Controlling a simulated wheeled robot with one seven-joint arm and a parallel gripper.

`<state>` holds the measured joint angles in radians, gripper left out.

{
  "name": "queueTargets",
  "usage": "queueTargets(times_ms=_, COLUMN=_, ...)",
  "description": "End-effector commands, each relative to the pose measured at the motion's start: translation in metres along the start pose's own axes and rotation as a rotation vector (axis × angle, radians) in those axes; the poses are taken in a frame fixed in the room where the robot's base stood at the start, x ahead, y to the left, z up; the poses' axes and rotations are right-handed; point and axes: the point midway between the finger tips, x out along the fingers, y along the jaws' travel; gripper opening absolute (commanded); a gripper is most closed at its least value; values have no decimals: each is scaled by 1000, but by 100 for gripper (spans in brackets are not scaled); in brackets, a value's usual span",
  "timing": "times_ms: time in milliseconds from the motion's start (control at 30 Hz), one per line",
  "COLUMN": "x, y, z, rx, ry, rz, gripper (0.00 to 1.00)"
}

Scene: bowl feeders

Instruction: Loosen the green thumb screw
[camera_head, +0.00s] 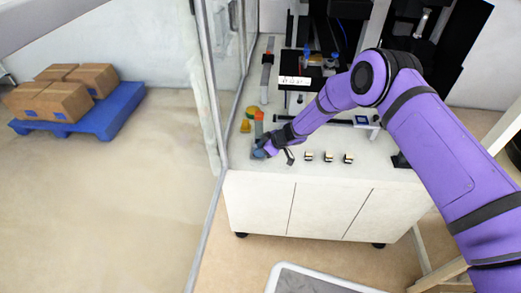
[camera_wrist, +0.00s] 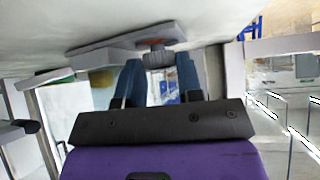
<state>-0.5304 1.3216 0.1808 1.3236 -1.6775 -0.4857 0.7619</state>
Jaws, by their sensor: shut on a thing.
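My gripper (camera_head: 266,151) is at the front left corner of the white cabinet top, low beside a small grey block (camera_head: 259,131) with an orange top. In the wrist view the two blue fingers of my gripper (camera_wrist: 160,82) stand on either side of a grey ribbed knob (camera_wrist: 154,57), shut on it. The knob sits on a flat grey plate (camera_wrist: 125,40). It looks grey; I cannot make out green on it. In the head view my gripper hides the knob. No clearly green thumb screw shows in either view.
Several small dark-and-light parts (camera_head: 328,157) lie in a row right of my gripper. A yellow piece (camera_head: 245,126) and a yellow-orange round part (camera_head: 252,111) stand behind it. A glass panel with a metal frame (camera_head: 213,90) borders the left. The cabinet top (camera_head: 350,172) is clear in front.

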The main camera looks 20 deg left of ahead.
Motion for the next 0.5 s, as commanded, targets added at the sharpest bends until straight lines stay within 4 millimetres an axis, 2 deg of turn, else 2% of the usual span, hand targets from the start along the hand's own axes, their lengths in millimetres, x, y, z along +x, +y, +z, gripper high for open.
queueTargets(times_ms=500, x=0, y=3, z=1, rx=-123, ry=-3, rz=-120, gripper=10)
